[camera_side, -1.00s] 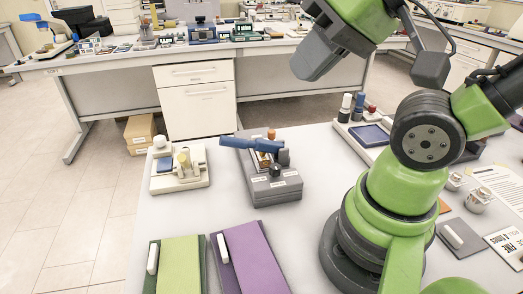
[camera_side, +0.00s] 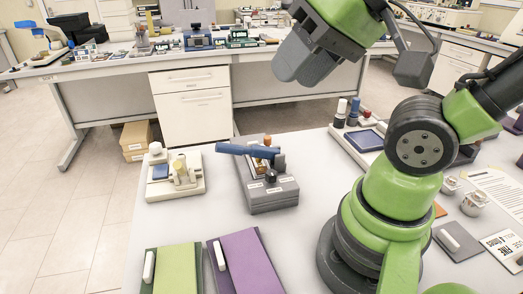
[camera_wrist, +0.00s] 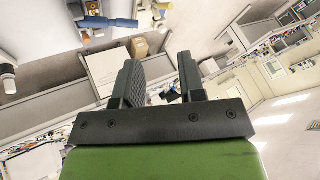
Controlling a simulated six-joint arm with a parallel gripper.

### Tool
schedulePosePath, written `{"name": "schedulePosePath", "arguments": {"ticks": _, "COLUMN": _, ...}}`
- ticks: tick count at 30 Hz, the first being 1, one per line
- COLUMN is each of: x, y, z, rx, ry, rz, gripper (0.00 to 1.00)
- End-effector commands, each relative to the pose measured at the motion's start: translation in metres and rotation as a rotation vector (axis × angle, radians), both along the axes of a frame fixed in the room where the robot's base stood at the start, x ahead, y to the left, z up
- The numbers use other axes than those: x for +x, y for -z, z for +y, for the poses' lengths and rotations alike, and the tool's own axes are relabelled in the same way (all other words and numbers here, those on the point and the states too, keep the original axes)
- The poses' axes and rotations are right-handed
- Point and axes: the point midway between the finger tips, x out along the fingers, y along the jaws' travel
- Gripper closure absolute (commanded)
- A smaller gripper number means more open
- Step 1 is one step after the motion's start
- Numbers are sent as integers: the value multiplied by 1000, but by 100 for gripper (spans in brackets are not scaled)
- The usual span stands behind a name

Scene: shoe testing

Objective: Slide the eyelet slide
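I cannot tell for sure which part is the eyelet slide. A grey bench fixture (camera_side: 272,195) with white labels stands on the table, left of my arm. A blue lever (camera_side: 248,151) lies nearly level across its top, beside small orange and dark parts. The blue lever also shows at the top of the wrist view (camera_wrist: 110,22). My gripper (camera_side: 290,68) is high above and behind the fixture in the side view, clear of it. In the wrist view its two dark fingers (camera_wrist: 160,78) are apart with nothing between them.
A cream fixture (camera_side: 176,183) with a blue pad and yellow knob stands left of the grey one. Green (camera_side: 176,270) and purple (camera_side: 247,264) panels with white handles lie in front. A tray with stamp-like bottles (camera_side: 360,138) is at the back right. White tabletop (camera_side: 315,165) is clear between.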

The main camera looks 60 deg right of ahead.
Motion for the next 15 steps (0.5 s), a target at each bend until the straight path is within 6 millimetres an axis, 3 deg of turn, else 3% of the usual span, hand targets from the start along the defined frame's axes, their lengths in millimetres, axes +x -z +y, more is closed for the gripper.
{"name": "schedulePosePath", "arguments": {"ticks": 8, "x": 69, "y": 5, "z": -43, "rx": 149, "ry": 466, "rz": 213, "gripper": 52}}
{"name": "schedulePosePath", "arguments": {"ticks": 15, "x": 130, "y": 50, "z": -111, "rx": 291, "ry": 987, "rz": 388, "gripper": 52}}
